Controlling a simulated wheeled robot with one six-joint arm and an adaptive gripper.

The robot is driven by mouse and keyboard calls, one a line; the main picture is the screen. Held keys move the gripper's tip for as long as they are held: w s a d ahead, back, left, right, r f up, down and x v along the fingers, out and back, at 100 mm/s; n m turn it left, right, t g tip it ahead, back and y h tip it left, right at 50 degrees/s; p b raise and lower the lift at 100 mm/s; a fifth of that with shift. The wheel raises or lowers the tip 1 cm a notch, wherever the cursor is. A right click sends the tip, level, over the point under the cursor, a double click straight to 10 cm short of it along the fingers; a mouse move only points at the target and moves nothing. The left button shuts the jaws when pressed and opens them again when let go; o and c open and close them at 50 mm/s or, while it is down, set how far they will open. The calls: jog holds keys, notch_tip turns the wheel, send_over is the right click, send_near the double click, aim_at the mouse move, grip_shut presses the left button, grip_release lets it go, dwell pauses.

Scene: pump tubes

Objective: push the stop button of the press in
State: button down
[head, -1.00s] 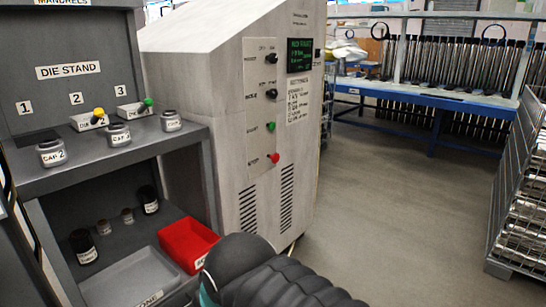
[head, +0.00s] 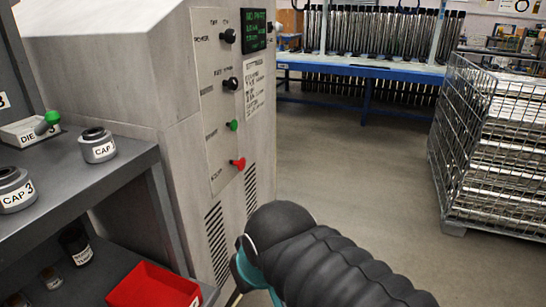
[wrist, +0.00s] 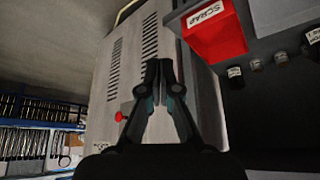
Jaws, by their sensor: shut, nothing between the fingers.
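The press (head: 120,60) is a pale grey cabinet with a control panel on its front. Its red stop button (head: 238,163) sits lowest on the panel, below a green button (head: 233,125). The red button also shows in the wrist view (wrist: 120,117), left of my gripper. My gripper (wrist: 158,66) is shut and empty, its fingertips in front of the vented part of the press. It appears apart from the red button. In the head view my arm is at the bottom centre and the fingertips are hidden.
The die stand (head: 100,180) with labelled caps is at the left. A red scrap bin (head: 152,288) is on its lower shelf, also in the wrist view (wrist: 215,35). A wire crate (head: 490,140) stands at the right. A blue bench (head: 360,66) is behind. The floor between is clear.

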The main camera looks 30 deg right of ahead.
jog(key=shift+w, duration=0.2)
jog(key=w+d+f+m+y+b, duration=0.15)
jog(key=w+m+y, duration=0.25)
jog(key=w+m, duration=0.4)
jog(key=w+d+r+m+y+p, duration=0.1)
jog(key=w+d+m+y, duration=0.25)
jog(key=w+m, duration=0.45)
jog(key=w+d+m+t, duration=0.3)
jog(key=d+m, duration=0.1)
jog(key=d, duration=0.3)
jog(key=w+d+m+t+y, duration=0.1)
jog(key=w+d+m+t, duration=0.1)
jog(key=d+m, duration=0.3)
jog(key=w+d+m+t+b, duration=0.1)
jog(key=w+d+m+t, duration=0.2)
jog(key=d, duration=0.7)
jog(key=shift+w+f+m+t+y, duration=0.3)
jog(key=shift+w+f+m+y, duration=0.1)
jog(key=shift+w+m, duration=0.35)
